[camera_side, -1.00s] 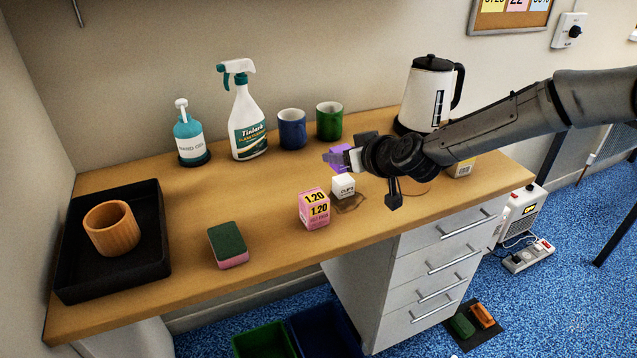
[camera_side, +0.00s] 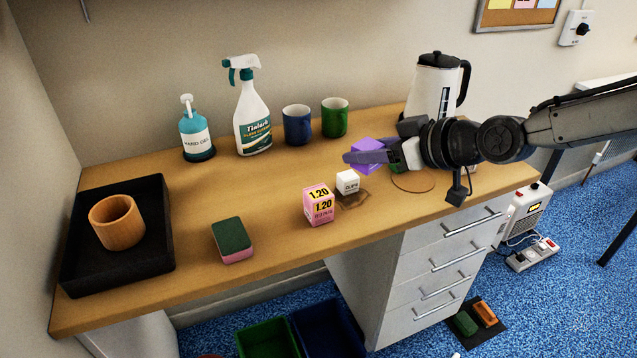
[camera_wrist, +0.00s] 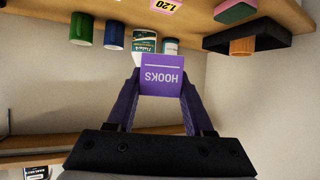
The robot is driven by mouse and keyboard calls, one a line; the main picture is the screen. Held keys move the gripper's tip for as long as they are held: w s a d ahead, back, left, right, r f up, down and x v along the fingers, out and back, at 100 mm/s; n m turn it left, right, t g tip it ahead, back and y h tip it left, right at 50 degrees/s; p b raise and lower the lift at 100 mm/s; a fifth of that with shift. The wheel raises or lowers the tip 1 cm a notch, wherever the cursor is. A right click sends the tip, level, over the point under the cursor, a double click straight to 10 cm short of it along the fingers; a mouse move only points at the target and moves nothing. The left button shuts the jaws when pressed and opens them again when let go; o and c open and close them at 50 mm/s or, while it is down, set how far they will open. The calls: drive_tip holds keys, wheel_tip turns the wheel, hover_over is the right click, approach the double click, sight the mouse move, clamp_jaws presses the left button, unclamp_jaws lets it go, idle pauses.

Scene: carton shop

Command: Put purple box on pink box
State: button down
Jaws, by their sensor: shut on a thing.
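The purple box (camera_side: 366,147) is between the fingers of my gripper (camera_side: 374,155), which is shut on it. It seems to be held above the desk, behind and right of the pink box. In the wrist view the purple box (camera_wrist: 162,76) fills the space between the fingertips (camera_wrist: 162,88), its "HOOKS" label upside down. The pink box (camera_side: 319,204), marked 1.20, stands upright near the desk's front edge with nothing on top. Its yellow label (camera_wrist: 165,5) shows at the top of the wrist view.
A small white box (camera_side: 347,182) stands right behind the pink box, next to a brown stain. A sponge (camera_side: 232,240) lies to the left. A black tray (camera_side: 75,270) holds a wooden cup (camera_side: 117,222). Mugs (camera_side: 297,125), bottles (camera_side: 252,120) and a kettle (camera_side: 435,85) stand along the back.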

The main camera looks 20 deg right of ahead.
drive_tip(key=x, duration=0.7)
hover_over(318, 192)
drive_tip(key=f, duration=0.4)
drive_tip(key=shift+s+d+f, duration=0.1)
drive_tip(key=shift+s+f, duration=0.15)
drive_tip(key=shift+s, duration=0.05)
drive_tip(key=shift+w+f, duration=0.1)
drive_tip(key=shift+f, duration=0.1)
drive_tip(key=shift+w+f, duration=0.15)
drive_tip(key=shift+f, duration=1.5)
drive_tip(key=shift+f, duration=0.15)
drive_tip(key=shift+c, duration=1.4)
unclamp_jaws()
